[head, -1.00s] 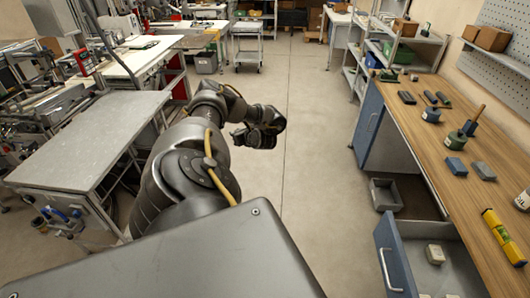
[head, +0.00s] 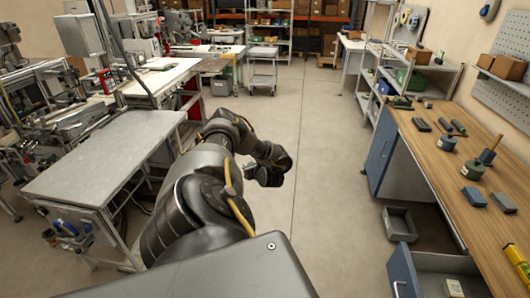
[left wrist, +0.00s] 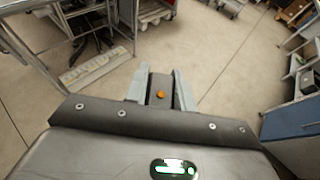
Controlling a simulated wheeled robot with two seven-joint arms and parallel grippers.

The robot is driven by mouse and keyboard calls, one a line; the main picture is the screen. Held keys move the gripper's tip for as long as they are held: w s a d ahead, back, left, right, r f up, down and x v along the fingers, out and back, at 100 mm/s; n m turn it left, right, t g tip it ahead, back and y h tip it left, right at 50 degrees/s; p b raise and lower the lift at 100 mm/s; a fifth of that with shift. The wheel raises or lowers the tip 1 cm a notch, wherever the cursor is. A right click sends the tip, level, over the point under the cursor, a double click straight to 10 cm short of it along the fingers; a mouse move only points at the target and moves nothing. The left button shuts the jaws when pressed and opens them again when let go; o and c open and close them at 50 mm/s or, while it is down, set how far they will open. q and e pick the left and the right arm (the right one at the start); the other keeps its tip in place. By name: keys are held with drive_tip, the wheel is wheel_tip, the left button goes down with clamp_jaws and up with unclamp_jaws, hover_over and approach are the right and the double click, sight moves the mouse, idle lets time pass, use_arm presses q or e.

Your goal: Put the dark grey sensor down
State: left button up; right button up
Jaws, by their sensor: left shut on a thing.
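The dark grey sensor (left wrist: 161,82), with an orange dot on its face, is between the two fingers of my left gripper (left wrist: 160,97) in the left wrist view. The gripper is shut on it, with a pale grey finger on each side. In the head view my left gripper (head: 268,174) is held out over the open floor, and the sensor is too small to make out there. My right gripper is in neither view.
A wooden workbench (head: 455,190) stands at the right with small blocks and round pots on it, an open drawer (head: 440,262) below. A grey metal table (head: 105,155) stands at the left. A grey bin (head: 399,223) lies on the floor. The middle aisle (head: 320,150) is clear.

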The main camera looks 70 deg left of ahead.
use_arm(q)
drive_tip(key=w+d+f+m+t, duration=0.2)
drive_tip(key=w+d+f, duration=0.15)
drive_tip(key=d, duration=0.25)
drive_tip(key=w+d+f+m+t+h, duration=0.1)
drive_tip(key=w+d+f+m+t, duration=0.2)
drive_tip(key=d, duration=0.4)
drive_tip(key=w+d+f+m+t, duration=0.1)
drive_tip(key=w+d+m+t, duration=0.1)
drive_tip(key=w+d, duration=0.35)
drive_tip(key=w+d+r+m+t+h, duration=0.2)
drive_tip(key=d+t, duration=0.1)
drive_tip(key=d, duration=0.4)
drive_tip(key=w+d+r+m+t+h, duration=0.2)
drive_tip(key=d+m, duration=0.1)
drive_tip(key=d, duration=0.5)
drive_tip(key=d+r+m+t+h, duration=0.3)
drive_tip(key=d+r+m+h, duration=0.35)
drive_tip(key=d+r, duration=0.95)
drive_tip(key=d+h, duration=0.2)
drive_tip(key=d, duration=0.7)
wheel_tip(320, 180, down, 14)
drive_tip(key=b, duration=1.4)
drive_tip(key=shift+w+d+m, duration=0.15)
drive_tip(key=shift+d+m, duration=0.2)
drive_tip(key=shift+d, duration=0.05)
